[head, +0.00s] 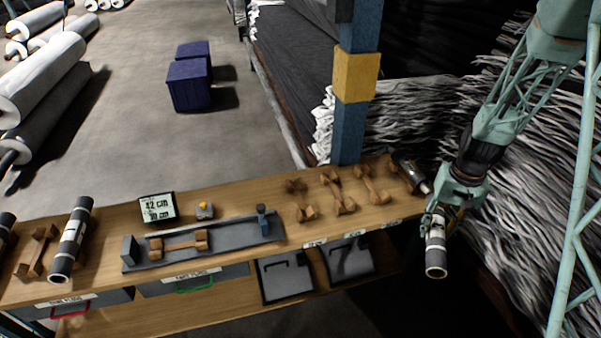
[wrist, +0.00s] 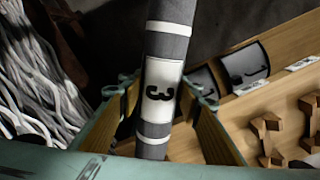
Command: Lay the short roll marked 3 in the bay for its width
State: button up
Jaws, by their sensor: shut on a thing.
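The short roll marked 3 (wrist: 163,85) is grey with white bands and a white label. My gripper (wrist: 165,115) is shut on it, with one finger on each side. In the head view, the roll (head: 436,255) hangs tilted below my gripper (head: 440,210), past the bench's right end and clear of the bench top. Three wooden cradle bays (head: 301,200), (head: 338,193) and (head: 372,185) stand empty side by side on the bench's right part. Small white labels (head: 315,243) sit on the front edge below them; their text is too small to read.
A dark roll (head: 410,173) lies at the bench's right end, close to my gripper. A grey measuring tray (head: 222,236) with an empty cradle and a display (head: 158,207) stand mid-bench. Another roll (head: 72,240) lies at left. A blue post (head: 348,130) rises behind the bench.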

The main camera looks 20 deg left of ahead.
jog(key=w+a+r+n+p, duration=0.15)
jog(key=w+a, duration=0.35)
jog(key=a, duration=0.7)
jog(key=w+a+r+n+p, duration=0.1)
jog(key=w+a+n+p, duration=0.2)
jog(key=a, duration=0.9)
jog(key=a+r+n+p, duration=0.1)
jog(key=a+n+p, duration=0.1)
jog(key=a, duration=2.1)
jog(key=shift+w+a+r, duration=0.15)
jog(key=shift+a+r, duration=0.1)
jog(key=shift+r, duration=0.15)
jog(key=shift+o, duration=0.2)
jog(key=shift+f, duration=0.15)
jog(key=shift+c, duration=0.2)
jog(key=shift+f+b, duration=2.1)
jog(key=shift+f, duration=1.95)
jog(key=o, duration=1.1)
jog(key=shift+c, duration=0.2)
